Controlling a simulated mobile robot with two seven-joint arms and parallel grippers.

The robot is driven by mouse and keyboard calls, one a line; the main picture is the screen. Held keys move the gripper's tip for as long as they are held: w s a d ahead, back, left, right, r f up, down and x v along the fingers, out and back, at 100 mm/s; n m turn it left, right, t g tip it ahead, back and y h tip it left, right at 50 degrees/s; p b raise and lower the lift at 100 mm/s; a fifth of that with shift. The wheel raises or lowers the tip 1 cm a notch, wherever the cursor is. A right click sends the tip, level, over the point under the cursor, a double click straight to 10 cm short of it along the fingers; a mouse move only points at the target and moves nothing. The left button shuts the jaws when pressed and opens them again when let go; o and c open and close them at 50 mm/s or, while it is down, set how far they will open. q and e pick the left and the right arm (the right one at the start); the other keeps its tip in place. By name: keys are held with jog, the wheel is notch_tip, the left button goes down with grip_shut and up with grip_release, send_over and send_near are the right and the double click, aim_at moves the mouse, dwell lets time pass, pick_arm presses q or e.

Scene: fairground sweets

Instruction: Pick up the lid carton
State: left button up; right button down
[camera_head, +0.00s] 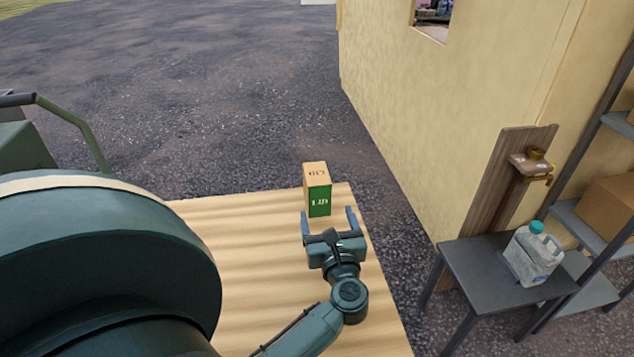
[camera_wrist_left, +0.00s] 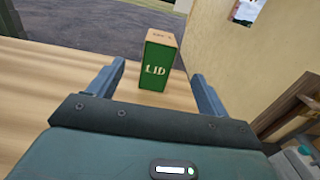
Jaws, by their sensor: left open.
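The lid carton (camera_head: 319,201) stands upright near the far edge of the wooden table (camera_head: 255,265). It has a green front marked LID and a tan top. My left gripper (camera_head: 331,215) is open, just on the near side of the carton, with its fingers pointing at it. In the left wrist view the carton (camera_wrist_left: 158,62) stands ahead, between the lines of the two open fingers (camera_wrist_left: 158,85). The fingers do not appear to touch it. My right gripper is not in view.
A yellow wall (camera_head: 450,100) stands right of the table, with a gap of tarmac between. A dark side table (camera_head: 490,268) carries a water jug (camera_head: 533,255). Metal shelves (camera_head: 590,238) with a cardboard box (camera_head: 612,205) stand at the far right. The tabletop around the carton is clear.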

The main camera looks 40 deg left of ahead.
aim_at(318, 180)
pick_arm(q)
jog(key=p+x, duration=0.3)
jog(key=x, duration=0.9)
jog(key=shift+w+a, duration=0.2)
jog(key=shift+a, duration=0.15)
jog(key=shift+r, duration=0.1)
jog(key=c, duration=1.3)
